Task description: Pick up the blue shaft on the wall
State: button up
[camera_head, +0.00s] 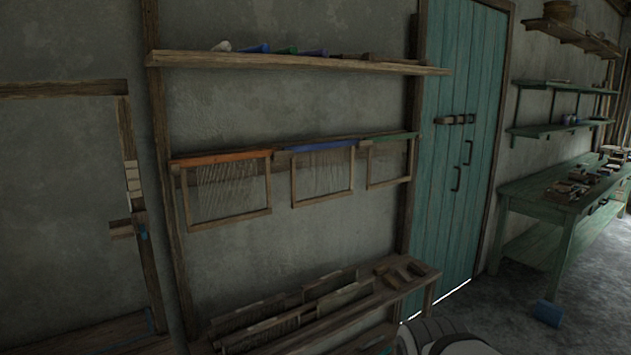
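The blue shaft (322,146) hangs on the grey wall as the middle one of three wooden frames. Its top bar is blue, and pale upright strands hang inside its brown frame. The orange-topped shaft (222,158) hangs to its left and the green-topped shaft (395,138) to its right. All three hang along a wooden rail. My gripper cannot be made out. Only a pale rounded part of my own body shows at the bottom edge, well below the shafts.
A shelf (300,62) with several coloured cones runs above the shafts. A low bench (400,297) with wooden pieces stands below them. A teal door (465,140) is to the right, then a green table (545,205). A blue block (548,312) lies on the floor.

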aim_at(316, 147)
jog(key=u, duration=0.35)
jog(key=k, duration=0.3)
jog(key=z, duration=0.95)
jog(key=i, duration=1.45)
jog(key=u, duration=0.45)
jog(key=i, duration=1.1)
jog(key=u, duration=0.75)
